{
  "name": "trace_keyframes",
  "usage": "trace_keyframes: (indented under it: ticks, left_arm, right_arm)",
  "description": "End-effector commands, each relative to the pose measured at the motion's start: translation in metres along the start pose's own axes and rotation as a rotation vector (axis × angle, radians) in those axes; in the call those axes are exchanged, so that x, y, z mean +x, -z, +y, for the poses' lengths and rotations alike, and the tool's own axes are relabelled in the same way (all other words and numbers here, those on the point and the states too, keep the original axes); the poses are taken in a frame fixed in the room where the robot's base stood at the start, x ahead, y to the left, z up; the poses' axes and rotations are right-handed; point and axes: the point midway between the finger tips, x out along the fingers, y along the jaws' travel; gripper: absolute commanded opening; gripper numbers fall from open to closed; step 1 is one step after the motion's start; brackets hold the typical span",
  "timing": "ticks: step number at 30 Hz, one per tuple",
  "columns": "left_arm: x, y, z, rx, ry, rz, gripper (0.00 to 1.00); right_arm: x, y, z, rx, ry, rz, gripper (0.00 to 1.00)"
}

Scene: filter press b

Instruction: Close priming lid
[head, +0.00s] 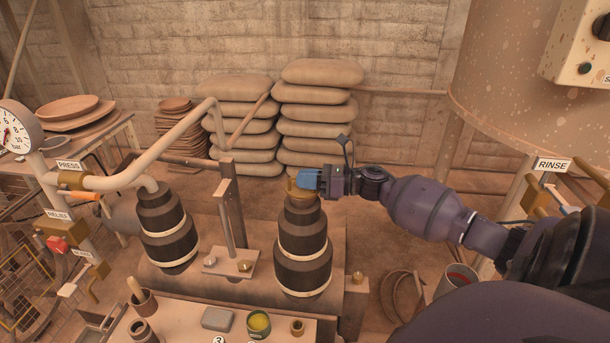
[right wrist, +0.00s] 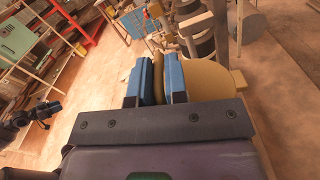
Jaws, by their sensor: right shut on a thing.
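The priming lid appears as a brass-coloured cap (head: 302,190) on top of the right black pump body (head: 303,245) in the head view. In the right wrist view the lid is a tan disc (right wrist: 212,80). My right gripper (head: 308,179) comes in from the right at the lid. Its blue fingers (right wrist: 160,80) are shut on a thin tan piece at the lid, probably its tab. The fingers hide part of the lid, and I cannot tell how far it is tilted. A dark part at the left edge of the right wrist view is probably my left gripper (right wrist: 42,110); its jaws are unclear.
A second black pump body (head: 167,230) with a pipe stands left, with an upright metal post (head: 231,205) between. A front bench holds a yellow-filled tin (head: 258,323) and small cups. Stacked sacks (head: 315,110) stand behind. A rinse pipe (head: 520,195) is at right.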

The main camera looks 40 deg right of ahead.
Motion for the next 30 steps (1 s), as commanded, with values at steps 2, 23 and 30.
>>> trace_keyframes:
  ticks: [2, 23, 30]
  left_arm:
    - [0.001, -0.002, 0.000, 0.001, -0.001, -0.004, 0.43]
    - [0.005, 0.003, 0.001, 0.004, -0.004, 0.008, 0.43]
    - [0.002, -0.005, 0.000, 0.002, -0.002, -0.008, 0.43]
  right_arm:
    - [0.001, 0.007, 0.003, -0.014, -0.007, 0.005, 0.00]
    - [0.001, 0.011, 0.004, -0.046, -0.007, 0.007, 0.27]
    - [0.000, 0.009, 0.003, -0.051, -0.003, 0.004, 0.36]
